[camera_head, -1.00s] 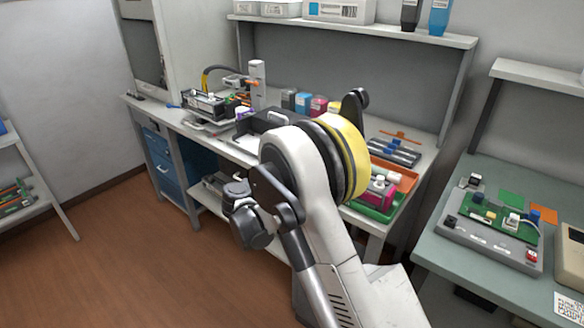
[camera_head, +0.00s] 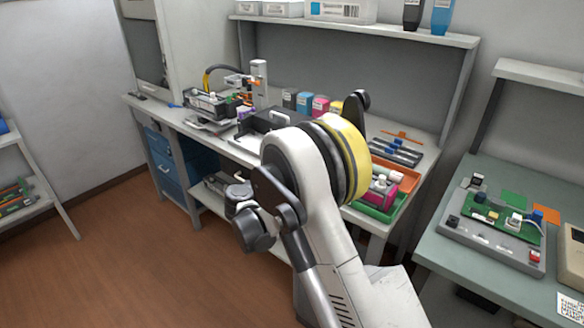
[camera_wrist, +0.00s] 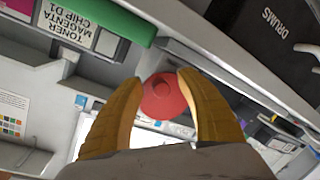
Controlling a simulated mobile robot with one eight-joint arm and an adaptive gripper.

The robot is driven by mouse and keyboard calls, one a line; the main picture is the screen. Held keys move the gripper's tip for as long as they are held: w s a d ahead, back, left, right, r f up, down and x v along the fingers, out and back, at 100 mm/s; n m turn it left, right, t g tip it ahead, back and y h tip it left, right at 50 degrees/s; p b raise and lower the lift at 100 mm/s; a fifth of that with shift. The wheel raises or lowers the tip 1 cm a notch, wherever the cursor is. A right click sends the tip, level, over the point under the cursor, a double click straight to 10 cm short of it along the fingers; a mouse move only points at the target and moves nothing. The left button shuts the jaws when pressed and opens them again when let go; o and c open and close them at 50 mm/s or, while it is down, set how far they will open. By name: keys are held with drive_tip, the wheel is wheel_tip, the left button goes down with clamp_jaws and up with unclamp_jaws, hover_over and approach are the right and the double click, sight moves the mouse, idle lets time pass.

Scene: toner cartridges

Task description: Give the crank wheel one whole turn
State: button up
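A round red knob (camera_wrist: 165,97) shows in the wrist view. I cannot tell for sure that it belongs to the crank wheel; no whole wheel can be made out. My gripper (camera_wrist: 160,78) has its two yellow-brown fingers spread, one on each side of the knob. The fingertips are close to the knob's sides, and I cannot tell whether they touch it. A gap shows between the fingers below the knob. In the head view my own arm covers the middle of the picture, and the fingers cannot be made out there.
A grey-white workbench (camera_head: 222,143) carries a dark printer-like unit (camera_head: 268,119), several coloured cartridges (camera_head: 305,101) and a green tray (camera_head: 385,212). In the wrist view a toner magenta label (camera_wrist: 82,33) and a drums label (camera_wrist: 268,22) show. A second bench (camera_head: 440,272) stands right. The floor at left is clear.

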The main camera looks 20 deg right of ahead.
drive_tip(key=v, duration=1.2)
